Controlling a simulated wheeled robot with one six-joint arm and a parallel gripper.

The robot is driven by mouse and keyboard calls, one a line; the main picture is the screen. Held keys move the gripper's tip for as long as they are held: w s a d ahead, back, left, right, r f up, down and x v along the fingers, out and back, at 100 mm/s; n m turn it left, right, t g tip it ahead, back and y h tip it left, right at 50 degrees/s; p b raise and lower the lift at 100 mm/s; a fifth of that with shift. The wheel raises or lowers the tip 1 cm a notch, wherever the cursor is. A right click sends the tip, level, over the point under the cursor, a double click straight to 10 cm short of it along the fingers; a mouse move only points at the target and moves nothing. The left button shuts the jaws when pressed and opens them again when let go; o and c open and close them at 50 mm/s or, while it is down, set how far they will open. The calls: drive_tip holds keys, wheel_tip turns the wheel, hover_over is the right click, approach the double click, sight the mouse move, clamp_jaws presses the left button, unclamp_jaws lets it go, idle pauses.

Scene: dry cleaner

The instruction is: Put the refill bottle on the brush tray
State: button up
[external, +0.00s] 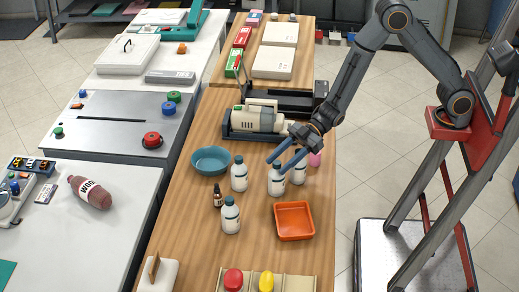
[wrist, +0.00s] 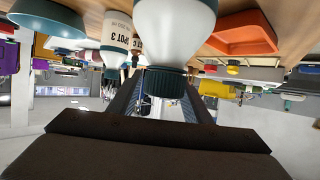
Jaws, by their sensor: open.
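Several white bottles with dark teal caps stand on the wooden counter; I cannot tell by label which is the refill bottle. My open gripper (external: 275,166) is at the cap of one white bottle (external: 276,184). In the upside-down wrist view this bottle (wrist: 175,25) fills the top centre, its cap between or just beyond my fingers (wrist: 158,95); contact is unclear. Another white bottle (external: 299,174) stands close at its right, partly hidden. An orange tray (external: 294,234), apparently empty, lies just in front; it also shows in the wrist view (wrist: 240,47). Whether it is the brush tray is unclear.
More white bottles (external: 239,178) (external: 231,219), a brown dropper bottle (external: 218,198) and a teal bowl (external: 211,161) stand to the left. A pink item (external: 315,158) is at the right. A beige machine (external: 256,116) stands behind. A rack (external: 299,284) with red and yellow items is at the front.

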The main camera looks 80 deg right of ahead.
sight(274, 165)
drive_tip(key=shift+p+x, duration=0.85)
drive_tip(key=shift+x, duration=1.75)
drive_tip(key=shift+w+r, duration=0.15)
drive_tip(key=shift+r, duration=0.05)
clamp_jaws()
